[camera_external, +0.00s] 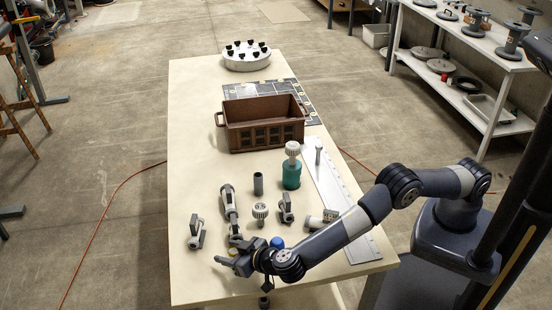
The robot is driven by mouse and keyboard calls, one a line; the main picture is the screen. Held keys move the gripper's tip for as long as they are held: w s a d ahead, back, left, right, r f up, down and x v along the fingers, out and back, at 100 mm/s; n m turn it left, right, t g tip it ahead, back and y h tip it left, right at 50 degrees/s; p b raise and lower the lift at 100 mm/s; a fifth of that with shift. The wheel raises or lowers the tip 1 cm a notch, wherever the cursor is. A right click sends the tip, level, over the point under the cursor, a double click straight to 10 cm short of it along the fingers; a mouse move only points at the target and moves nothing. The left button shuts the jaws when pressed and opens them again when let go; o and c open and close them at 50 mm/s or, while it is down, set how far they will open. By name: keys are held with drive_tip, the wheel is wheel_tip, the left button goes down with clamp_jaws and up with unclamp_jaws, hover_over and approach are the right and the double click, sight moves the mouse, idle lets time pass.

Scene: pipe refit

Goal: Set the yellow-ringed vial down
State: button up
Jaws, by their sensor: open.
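My gripper (230,255) is low over the near end of the table, pointing left, with its jaws open. A small tan-yellow round thing (236,251) shows right at the jaws, between or just behind the fingers. It may be the yellow-ringed vial, but it is too small and too covered by the gripper to tell. Whether it touches a finger or stands on the table cannot be seen. A blue round cap (277,243) shows just behind my wrist, its lower part hidden by the arm.
Pipe fittings (230,202), a dark cylinder (258,184), a white-capped piece (260,211) and a teal bottle (291,176) stand beyond the gripper. A brown crate (264,136) and a white round holder (247,61) are farther back. The table's left side (192,150) is clear.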

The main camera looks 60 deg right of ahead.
drive_tip(key=shift+r, duration=0.15)
drive_tip(key=shift+s+r+p, duration=0.1)
drive_tip(key=shift+s+p, duration=0.05)
drive_tip(key=shift+p, duration=0.2)
drive_tip(key=b+v, duration=0.2)
drive_tip(key=v, duration=0.9)
drive_tip(key=shift+s+r, duration=0.1)
drive_tip(key=shift+s, duration=0.15)
